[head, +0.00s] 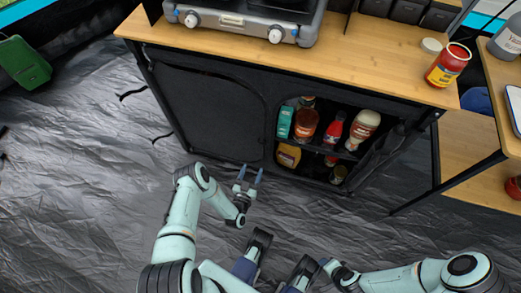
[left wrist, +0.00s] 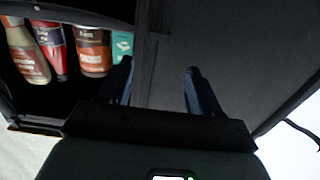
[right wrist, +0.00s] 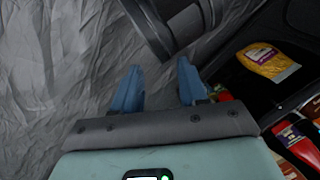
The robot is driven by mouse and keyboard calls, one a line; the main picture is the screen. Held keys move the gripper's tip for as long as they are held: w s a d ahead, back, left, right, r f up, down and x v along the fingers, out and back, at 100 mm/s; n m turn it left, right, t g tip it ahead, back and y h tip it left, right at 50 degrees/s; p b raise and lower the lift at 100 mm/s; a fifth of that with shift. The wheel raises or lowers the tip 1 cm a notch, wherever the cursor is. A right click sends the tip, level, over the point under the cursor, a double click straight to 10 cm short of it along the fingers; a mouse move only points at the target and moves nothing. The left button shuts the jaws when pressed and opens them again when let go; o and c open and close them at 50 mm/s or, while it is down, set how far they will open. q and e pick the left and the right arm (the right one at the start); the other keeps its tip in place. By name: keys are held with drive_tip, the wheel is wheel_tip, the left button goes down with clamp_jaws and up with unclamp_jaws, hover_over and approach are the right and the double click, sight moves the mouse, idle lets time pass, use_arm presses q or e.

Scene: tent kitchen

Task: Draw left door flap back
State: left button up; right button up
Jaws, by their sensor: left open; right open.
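The left door flap (head: 205,108) is a dark fabric panel hanging flat over the left half of the cabinet front. It also fills the right of the left wrist view (left wrist: 245,45). My left gripper (head: 250,174) is low in front of the cabinet, near the flap's lower right side. It is open and empty, and its fingers point at the cabinet. In the left wrist view the flap's edge strip runs between the fingertips (left wrist: 159,66); contact cannot be told.
The right compartment (head: 325,130) is open, with several bottles and jars on its shelves. A stove (head: 245,20) and a red-labelled jar (head: 447,66) stand on the wooden top (head: 370,60). A side table (head: 465,150) is at right. The grey floor (head: 80,180) at left is mostly clear.

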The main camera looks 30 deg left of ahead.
use_arm(q)
drive_tip(key=b, duration=0.2)
approach(261, 144)
drive_tip(key=x, duration=0.5)
drive_tip(key=b+x, duration=0.1)
drive_tip(key=x, duration=0.2)
drive_tip(key=shift+d+f, duration=0.1)
drive_tip(key=shift+f, duration=0.05)
use_arm(e)
drive_tip(key=shift+t+h, duration=0.3)
drive_tip(key=shift+h, duration=0.1)
drive_tip(key=f, duration=0.1)
drive_tip(key=w+d+f, duration=0.1)
drive_tip(key=f, duration=0.1)
drive_tip(key=w+d+f, duration=0.1)
drive_tip(key=shift+w+d+f, duration=0.15)
drive_tip(key=shift+d+f, duration=0.05)
use_arm(q)
clamp_jaws()
